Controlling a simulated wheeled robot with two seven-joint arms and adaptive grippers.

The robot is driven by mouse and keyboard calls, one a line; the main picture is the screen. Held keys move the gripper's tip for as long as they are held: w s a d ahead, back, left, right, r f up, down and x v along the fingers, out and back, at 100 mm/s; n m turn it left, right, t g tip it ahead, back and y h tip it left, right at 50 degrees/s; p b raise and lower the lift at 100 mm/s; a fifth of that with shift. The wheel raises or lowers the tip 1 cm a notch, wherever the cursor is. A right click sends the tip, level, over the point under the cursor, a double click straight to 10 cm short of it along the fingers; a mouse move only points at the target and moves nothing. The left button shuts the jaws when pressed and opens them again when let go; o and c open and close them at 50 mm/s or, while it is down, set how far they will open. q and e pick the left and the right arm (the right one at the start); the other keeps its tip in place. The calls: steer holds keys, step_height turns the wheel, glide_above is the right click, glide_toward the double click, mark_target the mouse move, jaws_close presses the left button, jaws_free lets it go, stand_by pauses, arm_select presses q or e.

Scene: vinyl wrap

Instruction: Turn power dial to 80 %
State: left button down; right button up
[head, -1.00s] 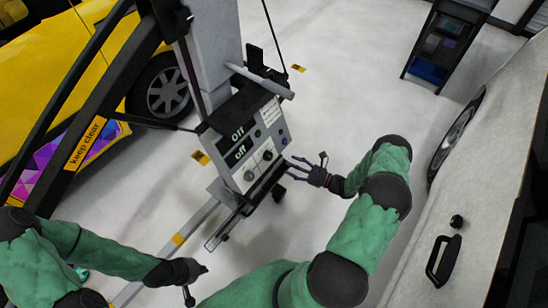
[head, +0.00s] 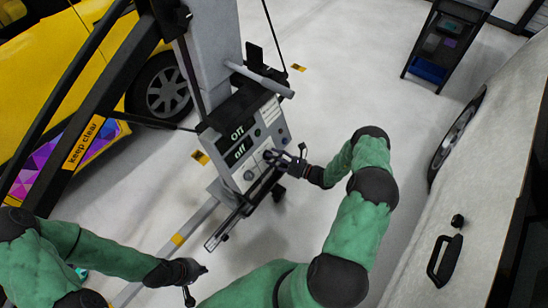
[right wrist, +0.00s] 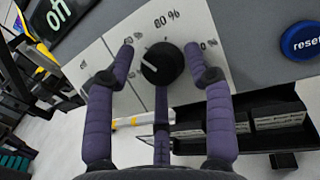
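The power dial (right wrist: 163,63) is a round black knob with a white pointer mark. It sits on a pale panel with a legible "80 %" label (right wrist: 166,18) above it in the right wrist view. My right gripper (right wrist: 160,58) is open, with purple fingers spread left and right of the dial and a third finger below; no clear contact shows. In the head view this gripper (head: 277,157) is at the front of the control box (head: 232,167), and its fingers cover part of the knob area. My left gripper (head: 197,283) is open and empty at the bottom.
A blue reset button (right wrist: 301,41) is right of the dial. The box's displays (head: 237,142) read "Off". A grey column (head: 213,50) stands behind it. A yellow car (head: 60,60) is left, a white car (head: 465,185) right. Open floor lies between.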

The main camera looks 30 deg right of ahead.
steer(key=c, duration=0.6)
